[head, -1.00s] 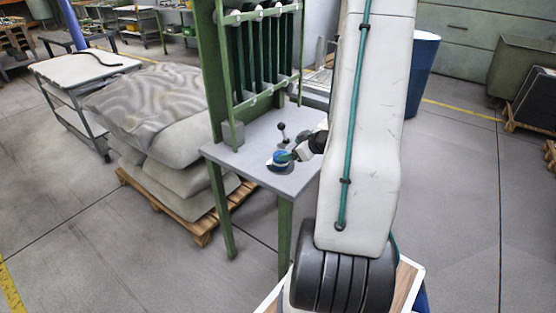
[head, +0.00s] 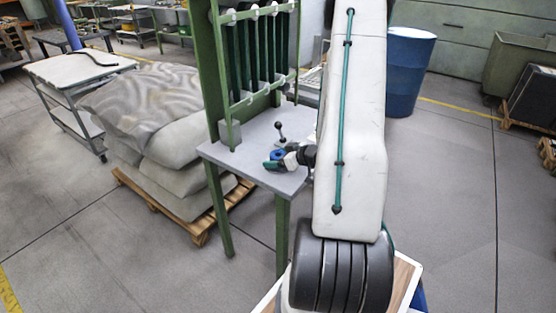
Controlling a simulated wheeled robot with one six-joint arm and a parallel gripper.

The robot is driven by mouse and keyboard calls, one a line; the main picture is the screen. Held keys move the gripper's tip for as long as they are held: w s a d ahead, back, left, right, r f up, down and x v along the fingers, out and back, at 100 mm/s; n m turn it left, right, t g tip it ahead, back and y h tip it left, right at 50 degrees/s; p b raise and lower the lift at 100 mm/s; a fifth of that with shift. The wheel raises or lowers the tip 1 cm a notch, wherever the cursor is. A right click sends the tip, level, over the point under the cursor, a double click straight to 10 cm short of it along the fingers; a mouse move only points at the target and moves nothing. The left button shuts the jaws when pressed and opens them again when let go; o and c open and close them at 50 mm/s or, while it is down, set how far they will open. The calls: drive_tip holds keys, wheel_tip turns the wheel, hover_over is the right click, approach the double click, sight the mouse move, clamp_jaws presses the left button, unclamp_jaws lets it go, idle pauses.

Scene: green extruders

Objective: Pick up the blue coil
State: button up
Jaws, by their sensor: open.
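The blue coil (head: 278,155) is a small blue ring on the grey tabletop of the green-framed table (head: 238,165). My gripper (head: 270,163) is low over the tabletop at the coil, coming in from the right. I cannot tell whether the fingers touch the coil.
A small lever with a black knob (head: 281,131) stands on the tabletop just behind the coil. The green rack (head: 225,75) rises at the table's back. Stacked sacks (head: 180,150) on a pallet stand to the left. A blue barrel (head: 408,75) stands behind at right.

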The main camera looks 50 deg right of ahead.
drive_tip(key=c, duration=1.1)
drive_tip(key=shift+r, duration=0.1)
